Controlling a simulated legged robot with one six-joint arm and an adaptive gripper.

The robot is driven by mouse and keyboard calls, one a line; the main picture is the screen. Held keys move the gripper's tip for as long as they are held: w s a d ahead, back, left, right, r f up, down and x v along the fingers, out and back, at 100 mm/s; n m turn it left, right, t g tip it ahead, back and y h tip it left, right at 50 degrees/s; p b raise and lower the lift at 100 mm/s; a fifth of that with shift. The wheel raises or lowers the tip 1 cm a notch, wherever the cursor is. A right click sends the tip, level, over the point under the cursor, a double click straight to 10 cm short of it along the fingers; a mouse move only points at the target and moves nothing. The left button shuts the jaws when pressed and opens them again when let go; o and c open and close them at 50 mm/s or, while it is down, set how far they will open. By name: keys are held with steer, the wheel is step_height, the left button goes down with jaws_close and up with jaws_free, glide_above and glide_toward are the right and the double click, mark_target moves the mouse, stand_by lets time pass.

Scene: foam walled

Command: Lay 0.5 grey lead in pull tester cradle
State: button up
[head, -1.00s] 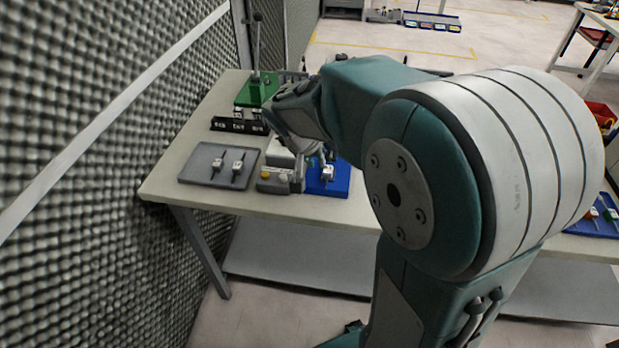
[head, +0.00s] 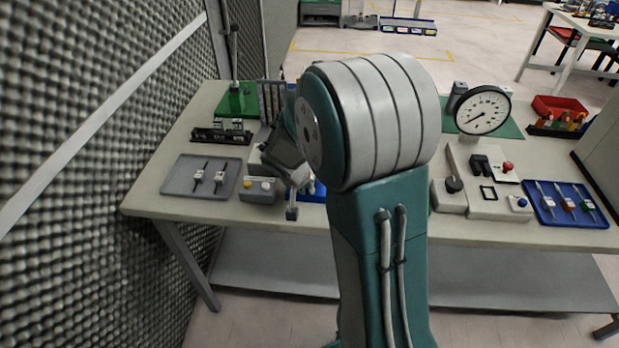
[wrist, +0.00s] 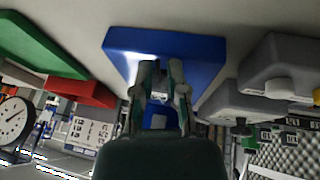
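My gripper (head: 292,210) is low over the near edge of the bench, left of my arm's upright link. A small grey block shows at its end, but I cannot tell whether it is a lead or a finger. In the wrist view the two fingers (wrist: 162,80) stand a little apart before a blue tray (wrist: 205,48), with a pale patch between them. The tray is mostly behind my arm in the head view. The pull tester has a round dial gauge (head: 482,110) and a pale base (head: 488,207) with black fittings (head: 487,168), on the bench to the right.
A grey tray (head: 180,187) with two leads (head: 209,175) lies at left. A black rack (head: 220,136) and green stand (head: 236,104) are behind. A blue tray (head: 545,213) with several leads and a red bin (head: 560,105) are at right.

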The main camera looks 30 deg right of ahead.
jaws_close()
